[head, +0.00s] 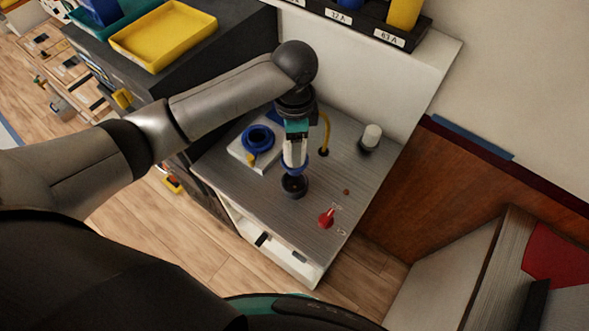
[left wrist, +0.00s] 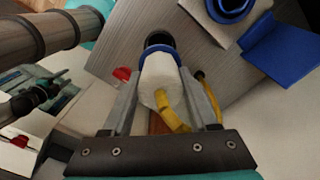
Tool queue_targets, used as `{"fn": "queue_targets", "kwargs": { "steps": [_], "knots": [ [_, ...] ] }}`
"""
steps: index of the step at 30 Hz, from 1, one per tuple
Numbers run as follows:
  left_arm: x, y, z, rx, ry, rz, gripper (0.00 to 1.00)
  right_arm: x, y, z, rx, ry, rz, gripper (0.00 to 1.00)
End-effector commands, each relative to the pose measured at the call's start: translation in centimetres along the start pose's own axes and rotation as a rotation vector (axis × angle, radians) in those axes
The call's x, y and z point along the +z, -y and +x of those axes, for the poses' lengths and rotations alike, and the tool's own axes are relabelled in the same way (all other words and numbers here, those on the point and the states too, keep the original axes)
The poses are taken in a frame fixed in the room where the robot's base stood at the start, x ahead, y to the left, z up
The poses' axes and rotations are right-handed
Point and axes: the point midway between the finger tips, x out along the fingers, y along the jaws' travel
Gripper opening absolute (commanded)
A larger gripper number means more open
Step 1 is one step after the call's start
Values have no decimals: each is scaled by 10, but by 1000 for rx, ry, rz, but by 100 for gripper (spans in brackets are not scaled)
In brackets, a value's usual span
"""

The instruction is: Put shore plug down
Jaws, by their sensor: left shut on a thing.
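My left gripper (head: 295,160) is shut on the shore plug, over the grey worktop (head: 262,197). The shore plug (left wrist: 158,72) has a white body, a blue collar and a yellow cable (head: 326,133). It points down, its collar end just above or at a round black holder (head: 293,188) on the worktop. The holder also shows beyond the collar in the left wrist view (left wrist: 160,39). I cannot tell whether plug and holder touch. A blue round inlet (head: 258,138) on a white box stands left of the plug. My right gripper is not in view.
A red rotary switch (head: 326,217) is near the worktop's front right. A pale round knob (head: 371,135) stands at the back right. A yellow tray (head: 163,36) sits on the dark cabinet at left. Labelled holders (head: 365,24) line the back.

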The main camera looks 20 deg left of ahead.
Motion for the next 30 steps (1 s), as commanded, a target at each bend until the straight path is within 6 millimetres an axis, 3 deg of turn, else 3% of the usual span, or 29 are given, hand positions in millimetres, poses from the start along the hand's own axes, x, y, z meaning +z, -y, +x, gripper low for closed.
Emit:
{"fn": "queue_targets", "kwargs": {
  "steps": [3,6,11,18,30],
  "knots": [
    [0,0,29,1,1,0,10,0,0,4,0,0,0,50],
    [0,0,45,0,0,0,10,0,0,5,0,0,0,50],
    [-1,1,57,-1,-2,1,10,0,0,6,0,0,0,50],
    [0,0,91,0,0,0,10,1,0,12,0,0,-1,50],
    [-1,1,99,-2,-2,1,10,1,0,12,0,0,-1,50]
  ]
}}
